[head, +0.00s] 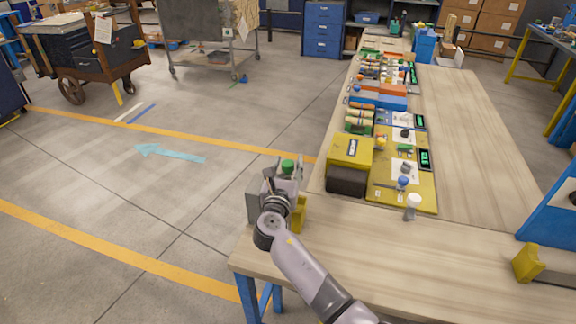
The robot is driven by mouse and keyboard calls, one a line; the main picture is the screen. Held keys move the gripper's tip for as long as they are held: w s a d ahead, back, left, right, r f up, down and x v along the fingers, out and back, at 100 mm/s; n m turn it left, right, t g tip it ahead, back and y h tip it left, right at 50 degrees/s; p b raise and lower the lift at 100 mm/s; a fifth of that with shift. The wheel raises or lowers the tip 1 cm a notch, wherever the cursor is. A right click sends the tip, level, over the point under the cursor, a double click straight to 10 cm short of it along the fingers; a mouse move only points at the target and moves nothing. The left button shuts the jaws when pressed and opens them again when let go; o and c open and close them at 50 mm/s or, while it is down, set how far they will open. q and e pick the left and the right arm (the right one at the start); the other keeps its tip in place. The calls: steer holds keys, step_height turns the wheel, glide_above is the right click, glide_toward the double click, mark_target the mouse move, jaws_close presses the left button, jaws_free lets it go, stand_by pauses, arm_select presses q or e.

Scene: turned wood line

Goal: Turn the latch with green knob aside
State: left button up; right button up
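A green knob (288,166) shows at the table's near left corner, above a grey block (253,203) and a yellow part (299,214). My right gripper (287,168) is there, one finger on each side of the knob. The fingers look spread, with a small gap at the right finger; contact at the left finger cannot be told. The latch under the knob is mostly hidden by my gripper and wrist. My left gripper is out of view.
Right of the gripper, a yellow box (349,153), a dark block (346,181) and a yellow board (420,195) with a blue knob (402,182) stand on the wooden table (463,140). A white knob (413,201) is near the board's front edge.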

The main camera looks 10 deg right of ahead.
steer(key=shift+o, duration=0.5)
steer(key=shift+s+a, duration=0.1)
steer(key=shift+s, duration=0.05)
steer(key=v, duration=1.1)
steer(key=shift+s+a, duration=0.15)
steer(key=shift+s, duration=0.2)
steer(key=shift+c, duration=0.5)
